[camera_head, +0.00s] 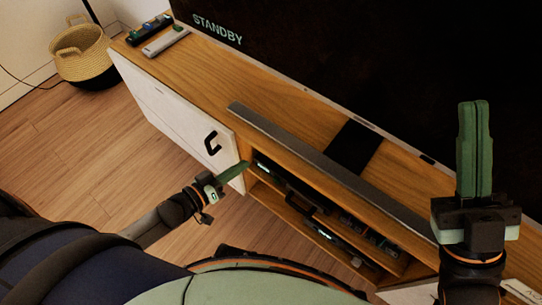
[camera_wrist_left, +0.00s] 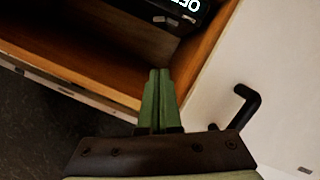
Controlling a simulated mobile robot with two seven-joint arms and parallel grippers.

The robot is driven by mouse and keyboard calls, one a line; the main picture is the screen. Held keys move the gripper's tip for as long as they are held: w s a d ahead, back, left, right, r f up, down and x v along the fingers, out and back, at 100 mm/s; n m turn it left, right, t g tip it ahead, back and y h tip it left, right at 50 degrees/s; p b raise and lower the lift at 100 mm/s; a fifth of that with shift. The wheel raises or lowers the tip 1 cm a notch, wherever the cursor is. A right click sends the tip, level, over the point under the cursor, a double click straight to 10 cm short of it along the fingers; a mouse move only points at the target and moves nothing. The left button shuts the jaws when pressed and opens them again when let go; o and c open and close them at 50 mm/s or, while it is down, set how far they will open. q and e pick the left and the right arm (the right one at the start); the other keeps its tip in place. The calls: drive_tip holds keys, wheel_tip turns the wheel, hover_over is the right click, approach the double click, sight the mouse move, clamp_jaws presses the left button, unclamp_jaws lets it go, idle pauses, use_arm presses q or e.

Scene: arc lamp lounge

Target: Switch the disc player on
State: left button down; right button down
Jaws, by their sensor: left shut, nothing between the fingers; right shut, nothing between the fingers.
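A black device (camera_wrist_left: 165,10) with lit white letters, partly cut off, sits in a wooden compartment at the top of the left wrist view. Small buttons show on its front edge. It seems to be the disc player, but its full shape is out of frame. In the head view dark devices sit on the cabinet's upper shelf (camera_head: 272,172); I cannot tell for sure which is the player. My left gripper (camera_head: 245,165) is shut and empty at the compartment's left front edge; its green fingers (camera_wrist_left: 158,76) point toward the opening. My right gripper (camera_head: 474,106) is shut and empty, raised at the right.
A white cabinet door (camera_head: 170,115) with a black handle (camera_head: 212,143) is just left of the compartment. A grey soundbar (camera_head: 320,165) lies along the cabinet top before a large screen (camera_head: 340,60) reading STANDBY. Remotes (camera_head: 166,42) and a basket (camera_head: 82,55) are at the upper left.

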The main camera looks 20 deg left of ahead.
sight(271, 165)
use_arm(q)
drive_tip(key=shift+w, duration=0.1)
use_arm(e)
drive_tip(key=shift+f, duration=0.1)
